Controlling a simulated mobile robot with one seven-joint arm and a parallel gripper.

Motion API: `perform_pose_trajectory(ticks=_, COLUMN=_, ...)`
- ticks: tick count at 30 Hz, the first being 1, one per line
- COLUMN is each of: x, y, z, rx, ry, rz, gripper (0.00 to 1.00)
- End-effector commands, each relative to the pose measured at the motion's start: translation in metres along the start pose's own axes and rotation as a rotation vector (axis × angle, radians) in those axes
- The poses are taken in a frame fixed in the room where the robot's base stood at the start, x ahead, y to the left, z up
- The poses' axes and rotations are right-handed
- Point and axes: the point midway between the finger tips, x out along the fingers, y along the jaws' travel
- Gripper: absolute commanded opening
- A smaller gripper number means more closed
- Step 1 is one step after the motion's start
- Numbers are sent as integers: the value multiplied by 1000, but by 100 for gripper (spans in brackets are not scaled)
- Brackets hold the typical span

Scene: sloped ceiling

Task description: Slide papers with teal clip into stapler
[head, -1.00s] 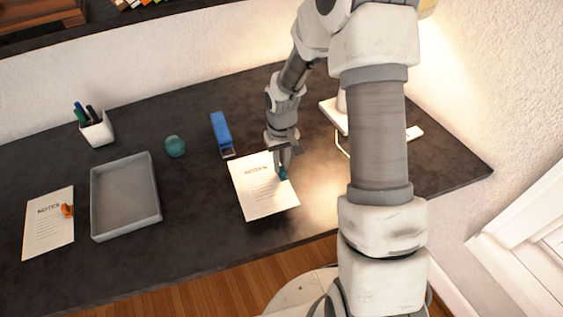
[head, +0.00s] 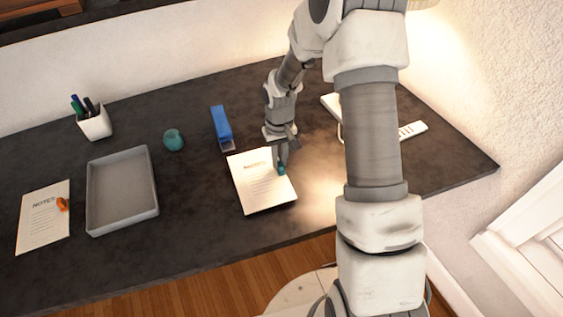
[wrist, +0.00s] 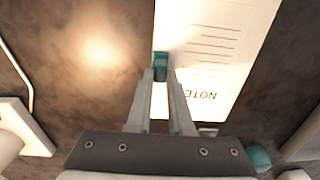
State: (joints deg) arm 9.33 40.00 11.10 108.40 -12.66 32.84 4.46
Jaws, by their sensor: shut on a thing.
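The papers (head: 258,190) are white sheets headed NOTES, on the dark desk just in front of the stapler. The teal clip (wrist: 161,66) is on the papers' edge and also shows in the head view (head: 281,170). My gripper (wrist: 161,74) is shut on the teal clip. The papers also show in the wrist view (wrist: 215,60), running away beneath and right of the fingers. The blue stapler (head: 221,125) stands behind the papers' far left corner, with its grey front end toward them. I cannot tell whether the papers touch it.
Other papers with an orange clip (head: 43,218) lie at the left beside a grey tray (head: 91,200). A teal round object (head: 173,140) and a pen cup (head: 95,124) stand behind. A white lamp base (head: 411,131) is at the right. The desk's front is clear.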

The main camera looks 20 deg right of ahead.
Motion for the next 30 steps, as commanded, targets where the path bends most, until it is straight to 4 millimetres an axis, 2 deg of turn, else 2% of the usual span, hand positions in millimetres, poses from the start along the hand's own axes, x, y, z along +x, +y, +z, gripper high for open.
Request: perform_pose_trajectory(ticks=30, x=0, y=0, z=-62, rx=-1, ry=1, rz=0, gripper=0)
